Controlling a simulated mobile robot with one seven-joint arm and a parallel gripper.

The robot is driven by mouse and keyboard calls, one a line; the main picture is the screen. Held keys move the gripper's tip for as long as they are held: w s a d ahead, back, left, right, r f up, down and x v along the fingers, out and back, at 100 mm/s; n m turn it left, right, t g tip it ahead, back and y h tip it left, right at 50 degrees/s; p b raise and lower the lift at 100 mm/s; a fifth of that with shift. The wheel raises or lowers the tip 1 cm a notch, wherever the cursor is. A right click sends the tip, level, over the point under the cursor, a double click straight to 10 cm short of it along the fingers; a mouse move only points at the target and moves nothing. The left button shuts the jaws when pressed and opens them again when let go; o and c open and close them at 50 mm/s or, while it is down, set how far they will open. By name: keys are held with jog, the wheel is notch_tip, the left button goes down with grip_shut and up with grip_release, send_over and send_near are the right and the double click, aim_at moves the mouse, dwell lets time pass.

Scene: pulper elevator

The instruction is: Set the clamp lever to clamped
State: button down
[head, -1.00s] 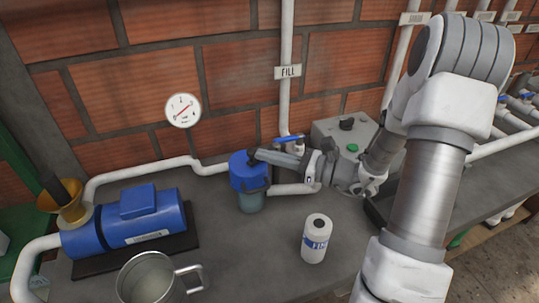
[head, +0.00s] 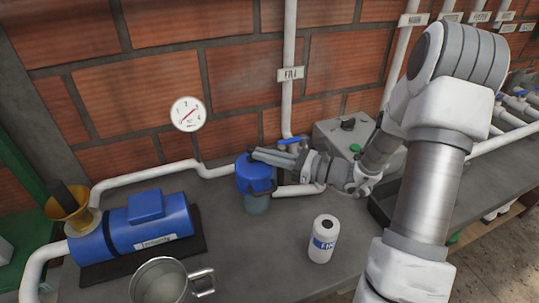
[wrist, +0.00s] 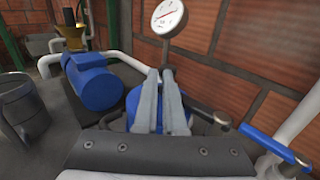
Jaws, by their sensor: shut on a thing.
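The blue filter head (head: 254,183) sits on a clear bowl on the bench, left of the middle in the head view. Its blue top also shows in the wrist view (wrist: 132,99), behind and beside my fingers. My gripper (head: 254,155) reaches in from the right, low across the top of the filter head. In the wrist view my gripper's fingers (wrist: 160,72) are close together and point away over the blue top. They are shut on a small dark part, which I take to be the clamp lever; the fingers mostly hide it, and its angle cannot be told.
A blue-handled valve (head: 293,141) stands on the fill pipe just behind my gripper. A blue pump (head: 132,231) is to the left, with a steel jug (head: 158,284) in front. A gauge (head: 187,113) hangs on the wall.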

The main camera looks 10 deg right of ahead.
jog(key=shift+w+a, duration=0.25)
jog(key=shift+a, duration=0.35)
jog(key=shift+s, duration=0.1)
